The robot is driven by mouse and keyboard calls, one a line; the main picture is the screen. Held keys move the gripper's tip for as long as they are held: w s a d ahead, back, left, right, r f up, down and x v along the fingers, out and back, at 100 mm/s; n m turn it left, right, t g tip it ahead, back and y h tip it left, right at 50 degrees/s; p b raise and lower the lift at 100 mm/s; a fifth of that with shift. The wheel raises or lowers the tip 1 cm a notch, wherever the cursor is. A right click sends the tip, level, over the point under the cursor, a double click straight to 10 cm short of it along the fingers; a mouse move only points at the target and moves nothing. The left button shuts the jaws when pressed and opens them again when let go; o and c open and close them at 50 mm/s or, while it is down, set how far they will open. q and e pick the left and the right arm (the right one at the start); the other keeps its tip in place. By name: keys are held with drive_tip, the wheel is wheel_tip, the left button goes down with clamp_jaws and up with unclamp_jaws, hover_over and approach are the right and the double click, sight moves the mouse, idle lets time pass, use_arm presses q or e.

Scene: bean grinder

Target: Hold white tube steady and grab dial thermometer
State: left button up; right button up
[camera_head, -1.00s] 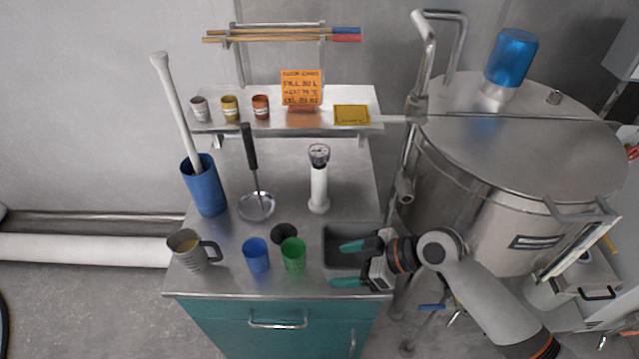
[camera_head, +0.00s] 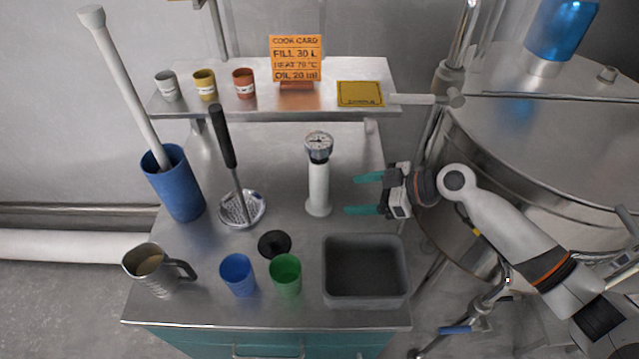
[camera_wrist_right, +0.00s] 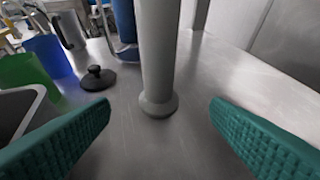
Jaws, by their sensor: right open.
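The white tube (camera_head: 318,186) stands upright on its round base on the metal worktop. The dial thermometer (camera_head: 319,146) sits at the top of the tube, its round face turned up. My right gripper (camera_head: 361,194) is open and empty, to the right of the tube, with its teal fingers pointing at it. In the right wrist view the tube (camera_wrist_right: 158,55) stands ahead, centred between the two open fingers (camera_wrist_right: 158,135) and beyond their tips; the dial is out of that view. My left gripper is not in view.
A grey bin (camera_head: 365,270) stands in front of my right gripper. Blue (camera_head: 238,276) and green (camera_head: 286,275) cups and a black lid (camera_head: 274,244) lie front left. A skimmer (camera_head: 240,208) stands left of the tube. A shelf (camera_head: 215,110) runs behind. A large steel kettle (camera_head: 540,140) is right.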

sight(324, 198)
drive_tip(key=shift+w+a+f, duration=0.1)
drive_tip(key=shift+a+f, duration=0.1)
drive_tip(key=shift+a, duration=0.25)
drive_tip(key=x, duration=0.4)
drive_tip(key=shift+a+f+b, duration=0.15)
drive_tip(key=shift+a+b, duration=0.15)
drive_tip(key=shift+a, duration=0.1)
drive_tip(key=shift+b+x, duration=0.95)
drive_tip(key=shift+x, duration=0.15)
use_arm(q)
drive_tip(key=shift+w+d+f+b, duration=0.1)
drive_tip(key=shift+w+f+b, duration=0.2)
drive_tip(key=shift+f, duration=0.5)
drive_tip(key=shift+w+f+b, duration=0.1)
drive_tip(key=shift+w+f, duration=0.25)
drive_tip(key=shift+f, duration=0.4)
use_arm(e)
drive_tip(key=shift+w+a+f, duration=0.25)
drive_tip(key=shift+a+f, duration=0.1)
drive_tip(key=shift+a, duration=0.2)
drive_tip(key=shift+c, duration=0.5)
